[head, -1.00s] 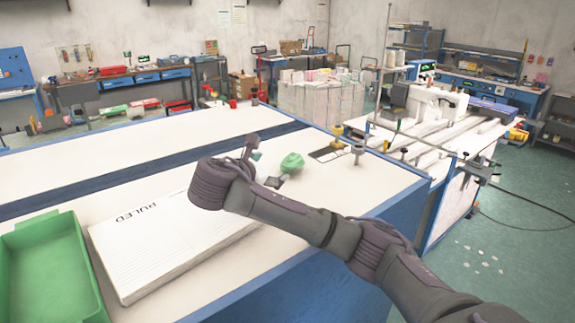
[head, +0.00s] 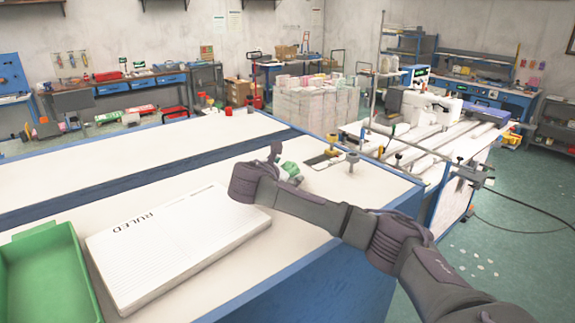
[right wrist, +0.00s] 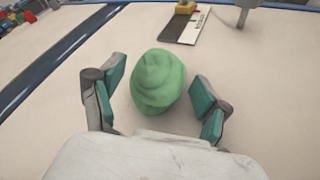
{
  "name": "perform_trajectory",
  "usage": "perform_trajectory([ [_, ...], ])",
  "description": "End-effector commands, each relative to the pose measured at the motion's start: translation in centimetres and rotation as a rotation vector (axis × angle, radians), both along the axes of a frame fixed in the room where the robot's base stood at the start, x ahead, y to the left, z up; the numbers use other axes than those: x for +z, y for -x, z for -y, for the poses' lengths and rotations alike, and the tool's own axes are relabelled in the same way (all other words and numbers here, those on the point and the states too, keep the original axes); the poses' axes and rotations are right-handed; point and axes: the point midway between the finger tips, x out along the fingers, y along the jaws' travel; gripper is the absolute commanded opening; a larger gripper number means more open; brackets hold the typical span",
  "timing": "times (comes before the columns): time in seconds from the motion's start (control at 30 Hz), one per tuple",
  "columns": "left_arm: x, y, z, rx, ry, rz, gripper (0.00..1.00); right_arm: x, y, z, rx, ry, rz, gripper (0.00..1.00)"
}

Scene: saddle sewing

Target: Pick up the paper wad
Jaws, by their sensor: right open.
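The green crumpled paper wad (right wrist: 158,82) lies on the pale tabletop in the right wrist view. In the head view the wad (head: 290,168) is partly hidden behind my right gripper (head: 283,165). In the right wrist view my right gripper (right wrist: 156,97) is open, with one teal-padded finger on each side of the wad. Gaps show between the wad and both fingers. My left gripper is in neither current view.
A green tray (head: 75,255) and a white ruled pad (head: 165,250) lie on the table left of my right arm. A sewing machine (head: 432,108) is farther right.

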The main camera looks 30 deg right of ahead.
Motion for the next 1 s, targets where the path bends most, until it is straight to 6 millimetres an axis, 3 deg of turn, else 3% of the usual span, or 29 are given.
perform_trajectory([
  [0.13, 0.79, 0.17, -0.07, 0.0, -0.001, -0.003, 0.4, -0.48, -0.7, 1.08, -0.001, 0.0, 0.0, 0.76],
  [0.37, 0.66, 0.14, -0.07, 0.0, -0.001, -0.003, 0.4, -0.7, -0.78, 1.14, 0.001, -0.001, 0.0, 0.76],
  [0.63, 0.67, -0.15, -0.07, 0.0, -0.001, 0.001, 0.4, -0.66, -0.78, 1.13, 0.001, -0.001, 0.0, 0.33],
  [1.0, 0.13, -0.19, -0.06, 0.0, -0.001, 0.002, 0.4, -0.08, -0.83, 1.12, 0.002, 0.0, 0.003, 0.33],
])
